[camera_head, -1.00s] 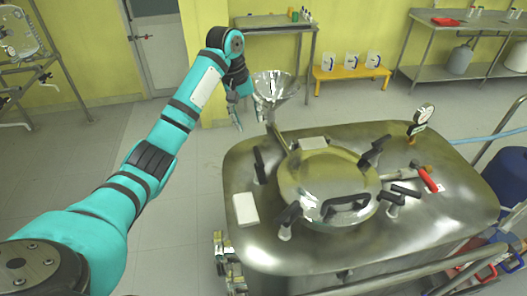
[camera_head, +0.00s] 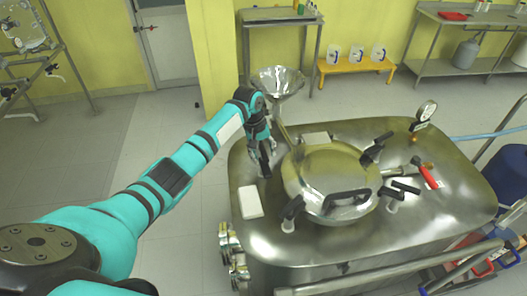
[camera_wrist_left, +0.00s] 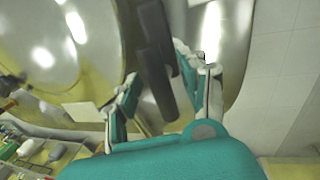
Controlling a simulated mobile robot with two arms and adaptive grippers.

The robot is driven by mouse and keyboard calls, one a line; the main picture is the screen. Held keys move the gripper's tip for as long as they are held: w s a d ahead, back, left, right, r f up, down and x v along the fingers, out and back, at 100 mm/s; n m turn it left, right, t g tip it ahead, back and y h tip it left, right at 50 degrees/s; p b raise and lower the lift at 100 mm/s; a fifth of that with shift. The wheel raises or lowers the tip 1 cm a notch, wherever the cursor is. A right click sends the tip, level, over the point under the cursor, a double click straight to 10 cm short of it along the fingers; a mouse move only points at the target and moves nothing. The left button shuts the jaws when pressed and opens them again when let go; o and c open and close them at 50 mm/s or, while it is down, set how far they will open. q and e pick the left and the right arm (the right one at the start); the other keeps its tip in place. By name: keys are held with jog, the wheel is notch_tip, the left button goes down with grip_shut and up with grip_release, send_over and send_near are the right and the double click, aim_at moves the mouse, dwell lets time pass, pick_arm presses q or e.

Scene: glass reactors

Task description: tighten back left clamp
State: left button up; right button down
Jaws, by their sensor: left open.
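The reactor lid (camera_head: 325,180) is a round steel cover with a black bar handle, ringed by black-handled clamps on a steel vessel top (camera_head: 420,225). My left gripper (camera_head: 264,163) is at the back left clamp, left of the lid, and largely covers it in the head view. In the left wrist view, the clamp's black handle (camera_wrist_left: 155,65) lies between the two spread fingers of my left gripper (camera_wrist_left: 165,80). The gripper is open; I cannot tell whether a finger touches the handle. My right gripper is not in view.
A steel funnel (camera_head: 277,82) rises behind the clamp, close to my left wrist. The front left clamp (camera_head: 291,210) and a white block (camera_head: 250,202) are nearby. A pressure gauge (camera_head: 427,110) and red-handled valve (camera_head: 425,173) are on the right.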

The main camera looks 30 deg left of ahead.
pick_arm(q)
jog(key=shift+s, duration=0.1)
jog(key=shift+c, duration=0.3)
grip_shut()
jog(key=shift+r, duration=0.1)
